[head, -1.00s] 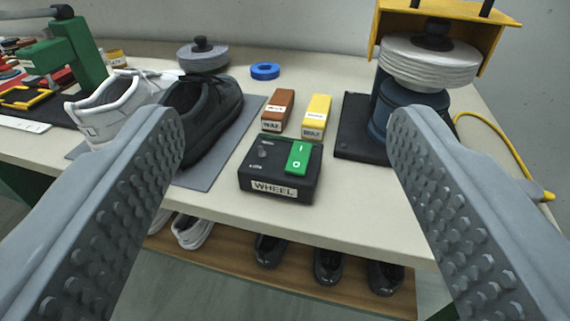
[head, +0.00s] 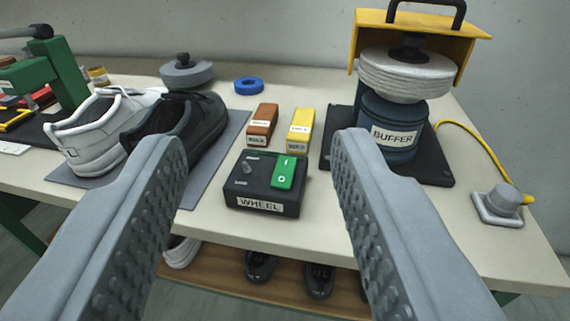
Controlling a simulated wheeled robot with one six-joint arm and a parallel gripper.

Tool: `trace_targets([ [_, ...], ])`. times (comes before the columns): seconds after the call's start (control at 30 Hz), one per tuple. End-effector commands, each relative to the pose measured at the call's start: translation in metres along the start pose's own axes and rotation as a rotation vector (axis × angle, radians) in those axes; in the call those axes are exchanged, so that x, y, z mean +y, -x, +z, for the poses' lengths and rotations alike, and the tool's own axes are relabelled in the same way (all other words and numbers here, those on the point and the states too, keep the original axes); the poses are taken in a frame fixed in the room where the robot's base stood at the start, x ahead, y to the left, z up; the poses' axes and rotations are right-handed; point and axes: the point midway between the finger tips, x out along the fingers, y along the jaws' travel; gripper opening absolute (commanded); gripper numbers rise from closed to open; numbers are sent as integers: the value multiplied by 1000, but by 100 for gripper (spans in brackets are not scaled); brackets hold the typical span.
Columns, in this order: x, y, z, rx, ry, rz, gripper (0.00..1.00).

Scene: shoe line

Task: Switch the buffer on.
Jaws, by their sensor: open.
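The buffer (head: 393,128) stands at the right of the bench, a blue motor labelled BUFFER with a white wheel (head: 405,75) under a yellow hood (head: 420,30). A black control box (head: 262,202) labelled WHEEL sits near the front edge, with a green rocker switch (head: 285,172) marked I and O. A grey knob on a plate (head: 501,202) stands at the right, by the end of a yellow cable (head: 470,135). My gripper (head: 255,150) is open and empty, its fingers on either side of the WHEEL box in the picture. I cannot tell which way the rocker is pressed.
A white shoe (head: 95,130) and a black shoe (head: 185,130) stand on a grey mat (head: 215,155) at left. Brown (head: 263,122) and yellow (head: 301,125) wax blocks lie behind the box. A blue ring (head: 248,86) lies farther back. Shoes rest on a lower shelf (head: 225,285).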

Motion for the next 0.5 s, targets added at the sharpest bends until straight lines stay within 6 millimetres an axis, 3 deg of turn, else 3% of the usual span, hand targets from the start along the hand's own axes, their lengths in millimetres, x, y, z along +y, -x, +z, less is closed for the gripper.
trace_targets([
  [0.03, 0, -2, 0, -8, -1, 0, 35],
  [0.2, 1, -19, -2, -83, -12, 3, 2],
  [0.5, 3, -68, -4, -322, -48, 17, 0],
])
